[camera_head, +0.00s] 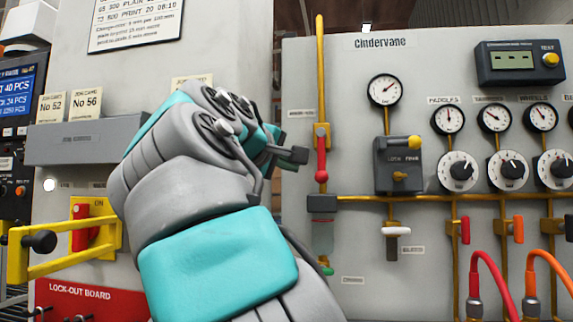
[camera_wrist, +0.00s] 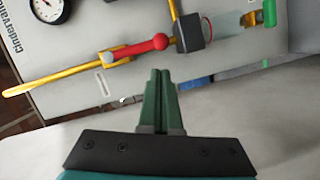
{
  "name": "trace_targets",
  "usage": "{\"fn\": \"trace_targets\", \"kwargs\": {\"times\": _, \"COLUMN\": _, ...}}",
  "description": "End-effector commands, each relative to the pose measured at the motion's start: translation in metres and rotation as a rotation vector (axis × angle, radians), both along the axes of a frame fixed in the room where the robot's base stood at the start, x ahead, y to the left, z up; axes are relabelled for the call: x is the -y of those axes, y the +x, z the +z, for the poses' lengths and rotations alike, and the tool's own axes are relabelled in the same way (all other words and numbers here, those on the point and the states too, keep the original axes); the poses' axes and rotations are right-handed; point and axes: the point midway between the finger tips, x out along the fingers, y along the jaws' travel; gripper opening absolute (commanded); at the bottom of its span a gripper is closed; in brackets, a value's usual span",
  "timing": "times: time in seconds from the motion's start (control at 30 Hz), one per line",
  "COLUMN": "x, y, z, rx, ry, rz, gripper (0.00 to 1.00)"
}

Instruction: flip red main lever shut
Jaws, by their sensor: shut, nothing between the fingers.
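The red lever (camera_head: 321,160) is on the vertical yellow pipe at the left edge of the Cindervane panel. Its handle hangs down in line with the pipe, from a yellow valve body (camera_head: 321,130). In the wrist view the red lever (camera_wrist: 142,48) lies along the pipe, ahead of the fingers and slightly left. My gripper (camera_head: 298,155) is just left of the lever in the head view. Its green fingers are shut and empty in the wrist view (camera_wrist: 160,75), with a visible gap to the lever. My wrist hides part of the gripper in the head view.
A second red handle (camera_head: 80,228) sits in a yellow bracket marked ON at the left. A dark box (camera_head: 322,204) and clear bowl sit below the lever. A gauge (camera_head: 385,90) and a grey regulator box (camera_head: 398,165) stand to its right.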

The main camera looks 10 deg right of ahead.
Motion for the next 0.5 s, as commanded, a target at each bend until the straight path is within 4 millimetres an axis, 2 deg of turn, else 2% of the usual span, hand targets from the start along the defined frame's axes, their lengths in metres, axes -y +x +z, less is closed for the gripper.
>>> {"fn": "trace_targets", "kwargs": {"times": 0.3, "x": 0.031, "y": 0.047, "z": -0.008, "rx": -0.006, "ry": 0.004, "rz": -0.002, "gripper": 0.00}}
{"fn": "trace_targets", "kwargs": {"times": 0.5, "x": 0.041, "y": 0.061, "z": -0.008, "rx": -0.001, "ry": 0.001, "rz": -0.001, "gripper": 0.00}}
